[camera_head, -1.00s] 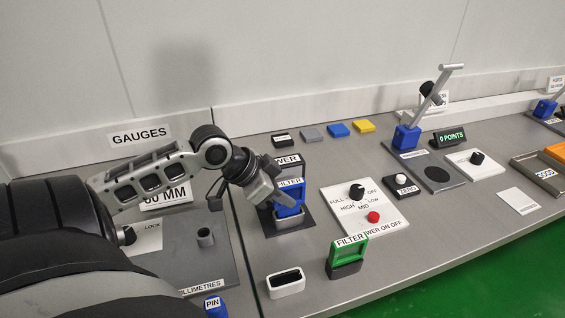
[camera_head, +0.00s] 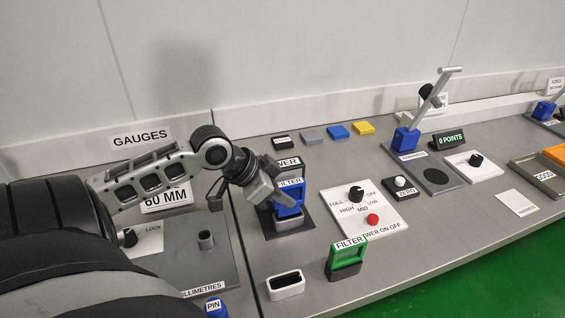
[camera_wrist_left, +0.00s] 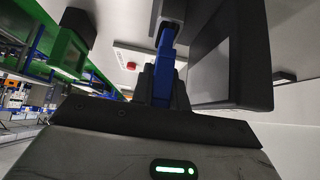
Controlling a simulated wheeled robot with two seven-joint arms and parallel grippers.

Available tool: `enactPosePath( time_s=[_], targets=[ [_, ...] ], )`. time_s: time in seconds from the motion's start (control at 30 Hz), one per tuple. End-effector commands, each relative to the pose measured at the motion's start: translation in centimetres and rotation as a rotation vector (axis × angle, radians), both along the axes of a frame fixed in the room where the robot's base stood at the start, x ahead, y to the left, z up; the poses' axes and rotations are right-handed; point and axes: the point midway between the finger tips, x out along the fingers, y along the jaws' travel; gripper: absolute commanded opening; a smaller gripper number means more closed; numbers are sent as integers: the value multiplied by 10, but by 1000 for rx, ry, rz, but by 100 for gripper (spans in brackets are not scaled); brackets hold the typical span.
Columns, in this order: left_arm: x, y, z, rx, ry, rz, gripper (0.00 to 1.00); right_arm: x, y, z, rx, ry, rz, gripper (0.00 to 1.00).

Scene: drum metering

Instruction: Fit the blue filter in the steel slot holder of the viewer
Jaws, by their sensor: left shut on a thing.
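The blue filter (camera_head: 291,197) stands upright in or just at the steel slot holder (camera_head: 289,225) of the viewer, whose dark base (camera_head: 309,226) is on the bench. I cannot tell how deep it sits. My left gripper (camera_head: 276,200) is shut on the blue filter from its left side. In the left wrist view the blue filter (camera_wrist_left: 164,70) shows edge-on between the fingers (camera_wrist_left: 162,84). The viewer's dark body (camera_wrist_left: 225,60) is close on the right there. My right gripper is not in view.
A green filter (camera_head: 347,256) stands in a dark holder at the front. An empty white-rimmed slot (camera_head: 286,284) lies left of it. A white panel (camera_head: 364,208) with a knob and a red button is right of the viewer. Coloured blocks (camera_head: 338,131) lie behind.

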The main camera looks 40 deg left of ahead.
Motion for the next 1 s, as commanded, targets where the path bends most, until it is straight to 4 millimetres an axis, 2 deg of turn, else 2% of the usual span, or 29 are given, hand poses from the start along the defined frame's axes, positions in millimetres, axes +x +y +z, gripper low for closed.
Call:
enactPosePath(
  time_s=[0.63,1.0],
  targets=[
    [0,0,0,0,-1,0,0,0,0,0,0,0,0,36],
    [0,0,-8,0,0,0,0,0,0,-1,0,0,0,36]
  ],
)
